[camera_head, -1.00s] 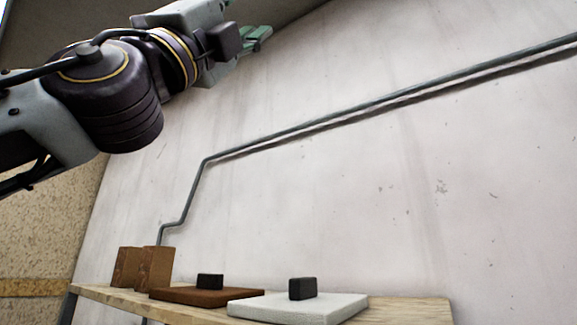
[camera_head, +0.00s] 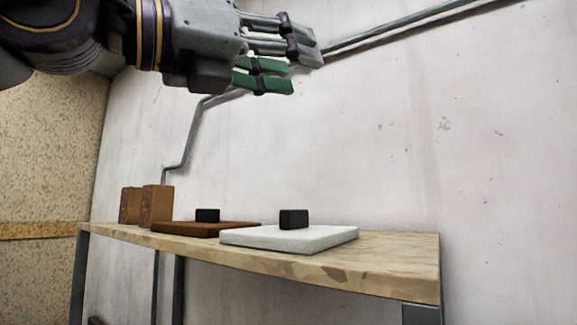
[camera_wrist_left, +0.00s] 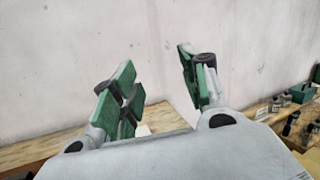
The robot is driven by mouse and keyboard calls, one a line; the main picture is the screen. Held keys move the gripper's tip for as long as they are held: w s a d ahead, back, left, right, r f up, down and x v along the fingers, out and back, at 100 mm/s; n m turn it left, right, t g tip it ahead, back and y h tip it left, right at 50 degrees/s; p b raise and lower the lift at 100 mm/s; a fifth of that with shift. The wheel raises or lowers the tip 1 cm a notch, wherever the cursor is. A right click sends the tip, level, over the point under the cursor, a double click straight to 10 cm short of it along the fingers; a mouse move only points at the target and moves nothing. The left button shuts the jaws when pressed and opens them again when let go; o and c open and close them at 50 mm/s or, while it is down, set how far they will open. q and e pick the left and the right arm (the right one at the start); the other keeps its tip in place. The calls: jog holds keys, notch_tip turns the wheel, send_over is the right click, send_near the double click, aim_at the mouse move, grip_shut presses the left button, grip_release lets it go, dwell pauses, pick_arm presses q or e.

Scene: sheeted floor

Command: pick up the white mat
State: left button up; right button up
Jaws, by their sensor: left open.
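My right gripper is not in view.
A brown mat (camera_head: 195,229) with a black block (camera_head: 207,215) lies left of the white mat. Two brown blocks (camera_head: 156,205) stand at the table's left end. The table (camera_head: 395,262) is bare at right. A pipe (camera_head: 400,28) runs along the wall.

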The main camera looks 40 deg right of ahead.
pick_arm(q)
jog(key=w+a+f+n+t+y, duration=0.2)
jog(key=w+f+t+y, duration=0.3)
jog(key=f, duration=0.8)
jog(key=w+y, duration=0.2)
jog(key=shift+w+a+y, duration=0.15)
jog(key=shift+y, duration=0.15)
jog(key=p, duration=0.2)
send_over(281, 230)
jog(key=s+a, duration=0.1)
jog(key=a, duration=0.2)
jog(key=shift+s+d+f, duration=0.1)
jog(key=shift+f, duration=0.7)
jog(key=shift+s+d+f, duration=0.1)
jog(key=shift+f, duration=0.7)
jog(key=shift+p+x, duration=0.9)
jog(key=shift+x, duration=0.4)
jog(key=shift+w+p+x, duration=0.2)
jog(key=shift+p+x, duration=0.25)
jog(key=shift+x, duration=0.85)
jog(key=shift+a, duration=0.1)
